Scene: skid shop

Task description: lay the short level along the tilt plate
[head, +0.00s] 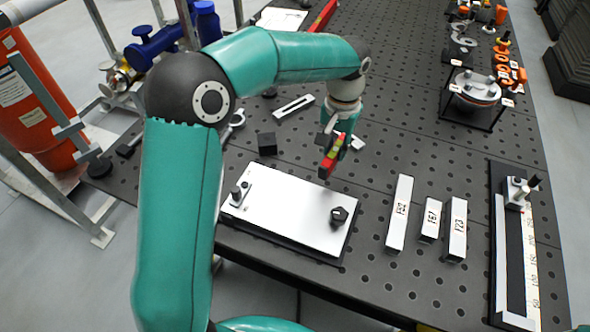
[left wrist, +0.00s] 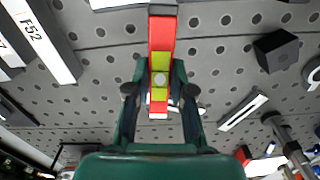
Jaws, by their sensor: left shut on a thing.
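The short level, red with yellow-green sections (head: 328,166), is in my left gripper (head: 337,148). The gripper is shut on it and holds it over the perforated table, just beyond the far right part of the tilt plate. In the left wrist view the short level (left wrist: 161,35) runs lengthwise between the fingers (left wrist: 160,92). The tilt plate (head: 280,208) is a white rectangle on a dark base, with a small post at its left end and a dark knob at its near right corner. The level appears apart from the plate. My right gripper is not in view.
Several white labelled blocks (head: 399,215) stand right of the plate, with a ruled fixture (head: 531,260) beyond them. A black block (head: 267,144) and a slotted bar (head: 293,106) lie behind the plate. A flanged part in a frame (head: 474,90) stands farther right.

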